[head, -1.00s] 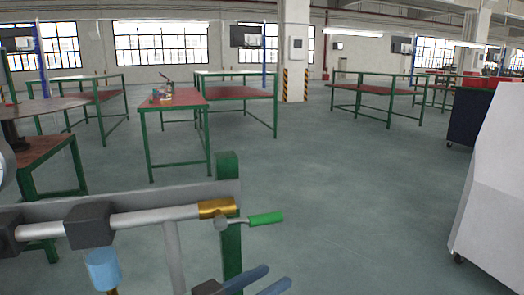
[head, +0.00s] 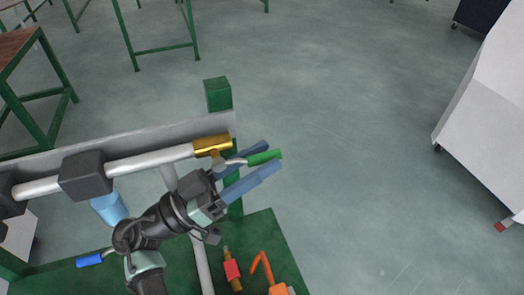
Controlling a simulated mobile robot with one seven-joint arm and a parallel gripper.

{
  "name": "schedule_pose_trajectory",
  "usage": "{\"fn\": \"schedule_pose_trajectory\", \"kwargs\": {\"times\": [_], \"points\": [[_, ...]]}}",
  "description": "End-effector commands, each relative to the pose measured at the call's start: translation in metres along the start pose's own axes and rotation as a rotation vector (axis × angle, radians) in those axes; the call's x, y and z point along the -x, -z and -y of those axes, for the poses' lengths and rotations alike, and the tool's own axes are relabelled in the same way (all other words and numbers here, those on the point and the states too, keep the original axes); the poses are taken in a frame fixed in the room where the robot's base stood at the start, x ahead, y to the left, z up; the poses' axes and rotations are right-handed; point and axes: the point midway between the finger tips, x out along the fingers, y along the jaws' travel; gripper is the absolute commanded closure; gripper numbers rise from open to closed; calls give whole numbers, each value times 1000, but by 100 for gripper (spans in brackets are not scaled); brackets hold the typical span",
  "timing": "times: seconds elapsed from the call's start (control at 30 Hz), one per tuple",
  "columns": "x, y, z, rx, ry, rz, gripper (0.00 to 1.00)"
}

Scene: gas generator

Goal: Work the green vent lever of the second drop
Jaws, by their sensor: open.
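The green vent lever (head: 265,157) is a short green handle on a thin metal stem. It sticks out to the right from a brass valve (head: 212,144) at the end of a grey horizontal pipe (head: 150,164). My gripper (head: 272,156) has two blue fingers and is open. One finger shows above and behind the lever, the other below and in front, so the handle lies between them in the picture. I cannot tell whether either finger touches it. My wrist hides part of the pipework below the valve.
A green post (head: 218,95) stands behind the valve. Below are a blue handle (head: 90,261), a red fitting (head: 231,270) and an orange hooked part (head: 262,266) over a green base (head: 268,228). A white cabinet (head: 490,120) stands at right. Floor between is clear.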

Motion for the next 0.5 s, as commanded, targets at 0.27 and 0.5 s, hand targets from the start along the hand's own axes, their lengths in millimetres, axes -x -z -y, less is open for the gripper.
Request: {"fn": "schedule_pose_trajectory", "kwargs": {"times": [0.27,0.5], "points": [[-10,0,0,0,1,0,48],[-9,0,0,1,1,0,70]]}}
